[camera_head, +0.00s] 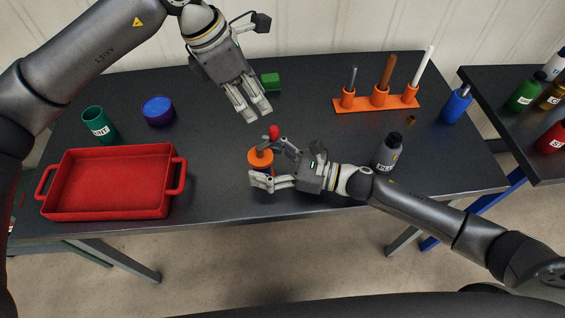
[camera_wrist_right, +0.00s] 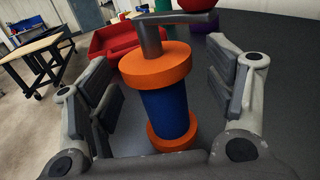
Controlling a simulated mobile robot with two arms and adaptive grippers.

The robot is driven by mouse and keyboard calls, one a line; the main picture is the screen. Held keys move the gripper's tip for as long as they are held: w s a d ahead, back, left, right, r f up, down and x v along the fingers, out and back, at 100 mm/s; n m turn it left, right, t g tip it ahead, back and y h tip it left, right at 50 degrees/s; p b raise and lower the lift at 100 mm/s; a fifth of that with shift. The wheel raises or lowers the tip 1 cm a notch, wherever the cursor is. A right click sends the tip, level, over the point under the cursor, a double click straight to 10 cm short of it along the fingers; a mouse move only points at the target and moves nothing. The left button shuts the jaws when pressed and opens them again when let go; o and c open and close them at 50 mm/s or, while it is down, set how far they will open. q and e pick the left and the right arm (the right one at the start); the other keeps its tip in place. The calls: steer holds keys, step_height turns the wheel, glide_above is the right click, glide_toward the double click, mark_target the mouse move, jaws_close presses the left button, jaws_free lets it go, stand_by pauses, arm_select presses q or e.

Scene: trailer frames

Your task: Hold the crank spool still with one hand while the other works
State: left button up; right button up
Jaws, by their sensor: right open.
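The crank spool (camera_head: 260,158) stands upright near the front middle of the black table, with orange flanges and a grey crank arm with a red knob (camera_head: 274,132). In the right wrist view, the spool (camera_wrist_right: 165,105) shows its blue core. My right gripper (camera_head: 268,163) is open, with one finger on each side of the spool; in the wrist view a gap shows on both sides. My left gripper (camera_head: 256,116) hangs above and behind the spool, pointing down, with nothing seen in it; how far its fingers are apart is unclear.
A red tray (camera_head: 110,185) lies at the left, with a green cup (camera_head: 98,124) and a purple-blue bowl (camera_head: 158,111) behind it. A green block (camera_head: 270,80) is behind my left gripper.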

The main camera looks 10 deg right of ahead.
steer(key=shift+w+a, duration=0.15)
steer(key=shift+a, duration=0.3)
steer(key=c, duration=1.2)
